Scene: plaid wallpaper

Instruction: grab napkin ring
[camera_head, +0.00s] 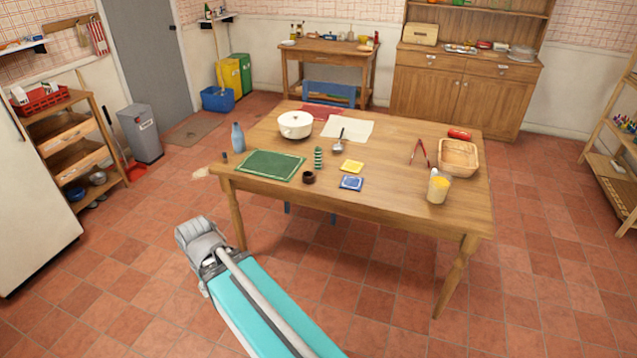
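A small dark brown ring (308,177), which looks like the napkin ring, stands near the front edge of the wooden table (400,200). It is just right of a green mat (270,165) and in front of a green ridged upright object (319,158). My turquoise arm reaches up from the bottom of the view and ends at a grey joint in front of the table's left side, apart from the ring. No gripper fingers can be made out.
A blue bottle (238,137) and white pot (295,124) stand left and behind. A yellow block (352,167) and blue item (351,184) lie right of the ring. Farther right are red tongs (420,153), a basket (457,158) and a jar (438,187). The floor in front is clear.

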